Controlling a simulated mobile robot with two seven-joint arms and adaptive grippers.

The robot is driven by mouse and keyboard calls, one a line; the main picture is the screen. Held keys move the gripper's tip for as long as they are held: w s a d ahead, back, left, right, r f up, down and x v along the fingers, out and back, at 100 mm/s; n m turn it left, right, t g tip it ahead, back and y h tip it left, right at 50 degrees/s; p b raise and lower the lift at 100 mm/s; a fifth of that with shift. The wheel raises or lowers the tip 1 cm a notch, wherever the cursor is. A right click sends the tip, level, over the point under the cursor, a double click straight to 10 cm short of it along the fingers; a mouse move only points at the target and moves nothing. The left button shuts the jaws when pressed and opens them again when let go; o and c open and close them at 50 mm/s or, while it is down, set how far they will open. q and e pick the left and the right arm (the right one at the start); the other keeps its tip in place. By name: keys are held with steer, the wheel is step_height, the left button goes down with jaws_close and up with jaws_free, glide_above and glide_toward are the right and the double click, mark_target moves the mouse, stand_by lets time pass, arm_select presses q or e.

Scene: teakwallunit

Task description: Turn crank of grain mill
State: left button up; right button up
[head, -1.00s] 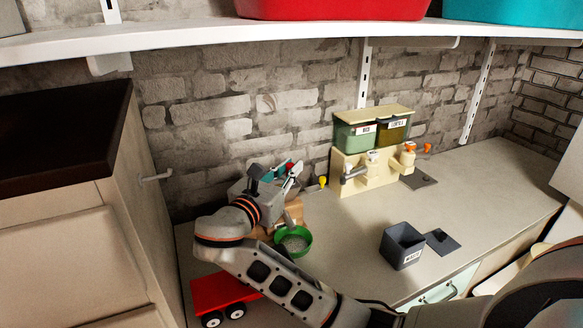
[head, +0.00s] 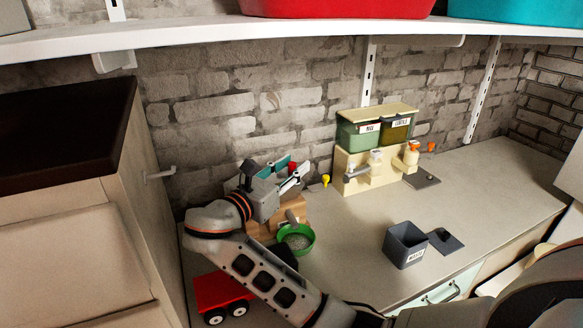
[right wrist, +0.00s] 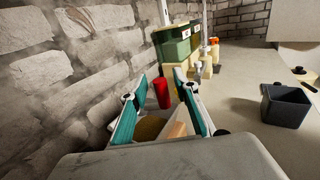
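The grain mill stands on the counter against the brick wall, and its wooden body (head: 291,213) is partly hidden behind my right gripper and wrist. A green bowl (head: 297,240) with pale contents sits at its front. My right gripper (head: 289,172) is at the top of the mill. In the right wrist view, its two teal-padded fingers (right wrist: 163,78) are spread. A red upright cylinder (right wrist: 162,94), which looks like the crank's handle, shows between them, with a visible space on each side. It also shows in the head view (head: 292,166). My left gripper is out of view.
A red toy cart (head: 222,290) stands in front of the mill, partly behind my arm. A cream dispenser with green bins (head: 360,135) stands to the right, with a dark open box (head: 404,245) nearer. A tall cabinet (head: 75,220) bounds the left; a white shelf (head: 300,35) hangs above.

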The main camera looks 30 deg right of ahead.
step_height(320, 180, up, 10)
stand_by(0.7)
steer(key=shift+s, duration=0.1)
